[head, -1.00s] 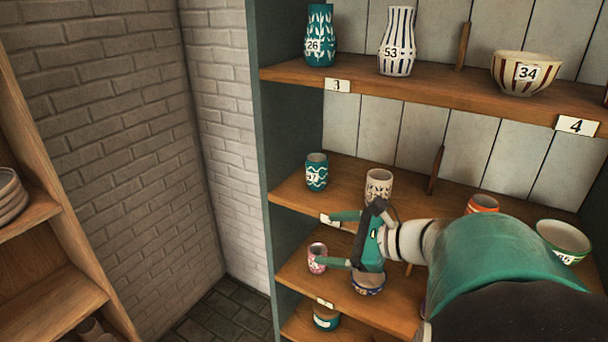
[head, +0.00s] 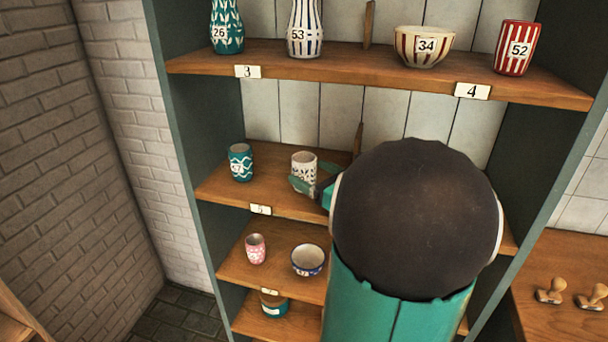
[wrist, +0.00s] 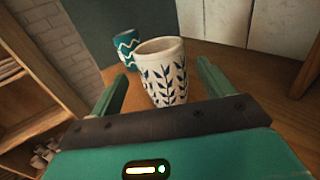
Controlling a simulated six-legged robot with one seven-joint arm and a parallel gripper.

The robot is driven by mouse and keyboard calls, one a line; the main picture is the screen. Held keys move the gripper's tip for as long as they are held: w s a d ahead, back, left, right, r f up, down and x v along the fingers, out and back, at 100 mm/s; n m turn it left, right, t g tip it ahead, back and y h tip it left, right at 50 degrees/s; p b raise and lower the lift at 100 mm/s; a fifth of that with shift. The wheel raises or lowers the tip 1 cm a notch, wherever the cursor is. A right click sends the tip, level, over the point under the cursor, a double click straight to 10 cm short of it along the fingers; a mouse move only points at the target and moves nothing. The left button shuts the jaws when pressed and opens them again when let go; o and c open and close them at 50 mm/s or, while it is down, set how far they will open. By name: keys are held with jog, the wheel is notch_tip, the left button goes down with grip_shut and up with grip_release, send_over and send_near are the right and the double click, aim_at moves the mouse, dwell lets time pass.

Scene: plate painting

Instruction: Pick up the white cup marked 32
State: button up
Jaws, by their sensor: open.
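The white cup (head: 304,169) with a dark leaf pattern stands upright on the middle shelf in the head view. Its number is not legible. In the wrist view the white cup (wrist: 163,72) stands just ahead, between the two fingers of my gripper (wrist: 160,85). The gripper is open, with a finger on each side and a visible gap to the cup. In the head view the green fingers of my gripper (head: 316,186) show at the cup's front; my arm hides the rest.
A teal cup (head: 240,162) stands left of the white cup and also shows behind it in the wrist view (wrist: 126,46). A wooden divider (head: 357,142) rises to the right. The upper shelf (head: 350,72) runs overhead. A pink cup (head: 255,249) and a bowl (head: 308,260) stand below.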

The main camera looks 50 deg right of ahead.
jog(key=w, duration=0.5)
jog(key=shift+w+d+f, duration=0.1)
jog(key=shift+w+d, duration=0.05)
jog(key=shift+d, duration=0.15)
jog(key=c, duration=1.2)
